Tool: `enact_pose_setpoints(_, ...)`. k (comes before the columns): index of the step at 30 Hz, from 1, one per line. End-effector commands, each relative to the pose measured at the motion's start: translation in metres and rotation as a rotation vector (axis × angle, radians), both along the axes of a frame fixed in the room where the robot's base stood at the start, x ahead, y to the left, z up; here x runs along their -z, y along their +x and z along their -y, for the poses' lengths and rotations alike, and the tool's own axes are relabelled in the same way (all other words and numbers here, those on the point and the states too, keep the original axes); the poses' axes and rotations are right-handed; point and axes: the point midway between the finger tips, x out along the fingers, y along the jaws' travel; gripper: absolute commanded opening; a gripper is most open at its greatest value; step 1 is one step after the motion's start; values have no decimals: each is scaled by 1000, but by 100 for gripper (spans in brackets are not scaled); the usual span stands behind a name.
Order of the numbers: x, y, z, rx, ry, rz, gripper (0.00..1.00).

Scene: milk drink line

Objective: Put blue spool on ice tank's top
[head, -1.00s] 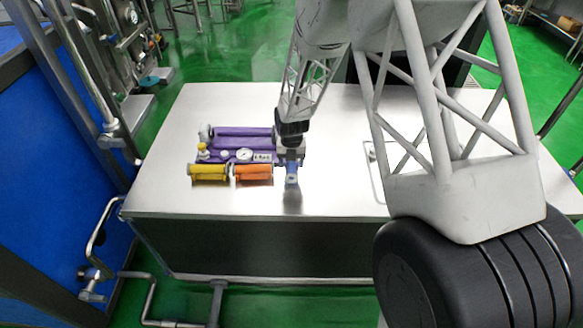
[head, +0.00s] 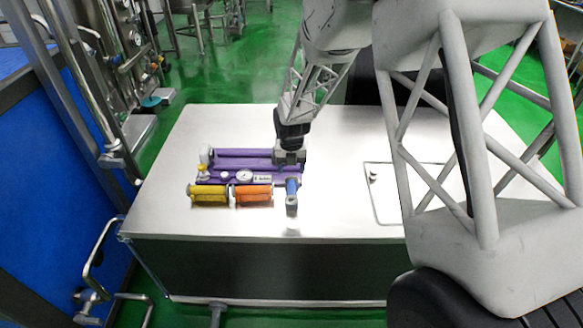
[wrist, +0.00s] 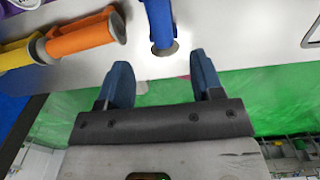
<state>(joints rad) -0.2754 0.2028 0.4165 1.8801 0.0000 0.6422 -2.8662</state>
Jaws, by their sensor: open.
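The blue spool (head: 292,195) is on the bare steel top of the ice tank (head: 340,215), right of the orange spool and near the front edge. It seems to lie with its grey flanged end toward that edge. In the wrist view the blue spool (wrist: 159,22) shows at the top centre, its far part cut off. My gripper (head: 290,158) is open and empty, above and behind the spool in the head view. In the wrist view its two blue fingers (wrist: 160,75) stand apart, with nothing between them.
A purple rack (head: 240,160) with a gauge and white fittings is left of my gripper. An orange spool (head: 253,194) and a yellow spool (head: 209,194) lie in front of it. A hatch outline (head: 378,205) is on the right. Bare steel surrounds the group.

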Motion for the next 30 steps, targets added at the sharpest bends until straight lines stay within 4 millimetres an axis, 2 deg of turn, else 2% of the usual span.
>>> enact_pose_setpoints(14,0,0,0,1,0,0,60)
enact_pose_setpoints(19,-8,-3,4,41,1,4,60)
enact_pose_setpoints(23,-25,-10,12,135,4,12,60)
enact_pose_setpoints(30,-79,-38,41,459,16,35,60)
